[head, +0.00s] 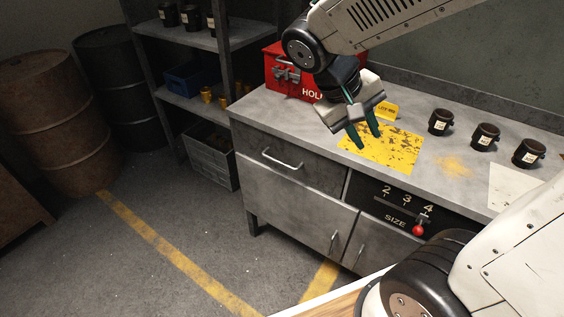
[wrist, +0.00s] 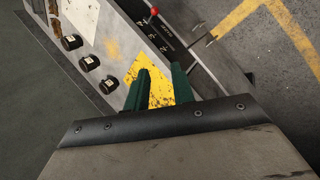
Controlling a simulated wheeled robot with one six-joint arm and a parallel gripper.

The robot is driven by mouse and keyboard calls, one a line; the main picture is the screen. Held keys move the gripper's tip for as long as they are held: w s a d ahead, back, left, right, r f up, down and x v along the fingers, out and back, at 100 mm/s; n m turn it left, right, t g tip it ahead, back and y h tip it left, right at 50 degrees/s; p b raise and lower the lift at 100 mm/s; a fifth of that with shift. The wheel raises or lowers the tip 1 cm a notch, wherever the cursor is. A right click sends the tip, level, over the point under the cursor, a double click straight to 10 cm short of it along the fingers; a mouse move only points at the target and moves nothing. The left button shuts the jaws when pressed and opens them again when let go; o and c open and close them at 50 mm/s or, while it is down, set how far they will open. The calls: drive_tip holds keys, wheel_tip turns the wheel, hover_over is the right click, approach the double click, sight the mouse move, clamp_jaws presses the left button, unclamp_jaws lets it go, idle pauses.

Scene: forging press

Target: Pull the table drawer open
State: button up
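The table drawer (head: 290,161) is the upper left front of the grey metal table (head: 257,103), with a silver bar handle (head: 282,160). The drawer front looks flush with the table, so it appears closed. My gripper (head: 364,137) is above the tabletop, over the yellow worn plate (head: 398,150), up and to the right of the handle. Its two green fingers are apart with nothing between them. In the wrist view the fingers (wrist: 159,88) point toward the yellow plate (wrist: 133,72). The drawer handle is not visible in the wrist view.
A red box (head: 290,80) stands at the tabletop's back left. Several black mugs (head: 485,136) stand to the right. A size panel (head: 395,205) with a red knob (head: 418,230) is right of the drawer. The floor (head: 180,222) before the table is clear.

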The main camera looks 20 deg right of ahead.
drive_tip(key=w+f+n+h, duration=0.1)
drive_tip(key=w+f+h, duration=0.35)
drive_tip(key=w, duration=0.45)
drive_tip(key=n+t+h, duration=0.2)
drive_tip(key=n+t, duration=0.5)
drive_tip(key=t, duration=0.4)
approach(280, 162)
drive_tip(key=f+x, duration=0.1)
drive_tip(key=x, duration=0.9)
drive_tip(key=shift+d+r, duration=0.1)
drive_tip(key=shift+r, duration=0.1)
clamp_jaws()
